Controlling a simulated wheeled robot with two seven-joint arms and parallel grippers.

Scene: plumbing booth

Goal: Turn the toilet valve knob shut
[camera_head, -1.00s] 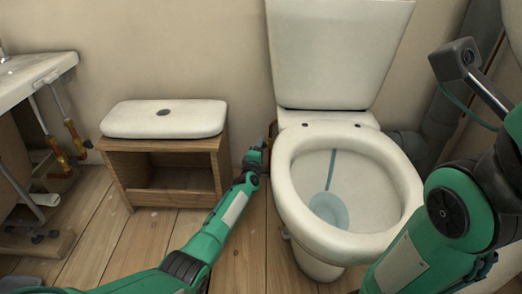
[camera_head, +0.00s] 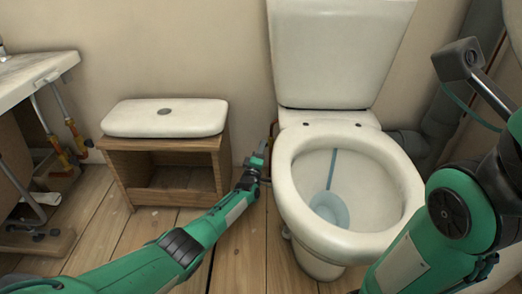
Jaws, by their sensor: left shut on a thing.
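The white toilet (camera_head: 345,190) stands right of centre with its bowl open. My left gripper (camera_head: 262,150) reaches in from the left, low by the wall in the gap between the wooden stool and the toilet. It is shut on the valve knob, which is mostly hidden behind the gripper. A thin copper-coloured pipe (camera_head: 273,129) shows just above the fingers, close to the toilet's left side.
A wooden cabinet (camera_head: 168,148) with the white cistern lid (camera_head: 165,118) on top stands left of my left gripper. A sink (camera_head: 35,75) with pipes is at the far left. A grey drain pipe (camera_head: 440,125) runs behind the toilet.

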